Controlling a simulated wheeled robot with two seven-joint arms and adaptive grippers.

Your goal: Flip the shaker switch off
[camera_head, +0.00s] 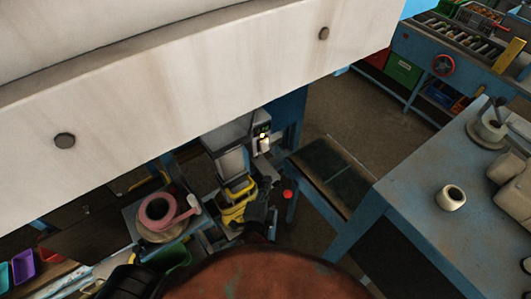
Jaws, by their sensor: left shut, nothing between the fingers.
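A small control box (262,130) with a lit greenish display is mounted beside the grey hopper (232,137), near the middle of the view. A pale, bright part (264,143) on its front may be the switch; it is too small to tell its position. My left gripper (259,203) looks like the dark shape below the box, beside the yellow clamp part (236,203). It is shut and empty, and it appears apart from the box. Its lower part is hidden behind a large rusty red rounded surface. My right gripper is not in view.
A large whitish panel (190,90) with round bolts fills the upper left. A red knob (287,194) is right of the gripper. A pink ring-shaped roll (157,212) is at left. A blue table (420,180) with a white spool (451,197) stands at right. Open floor lies beyond.

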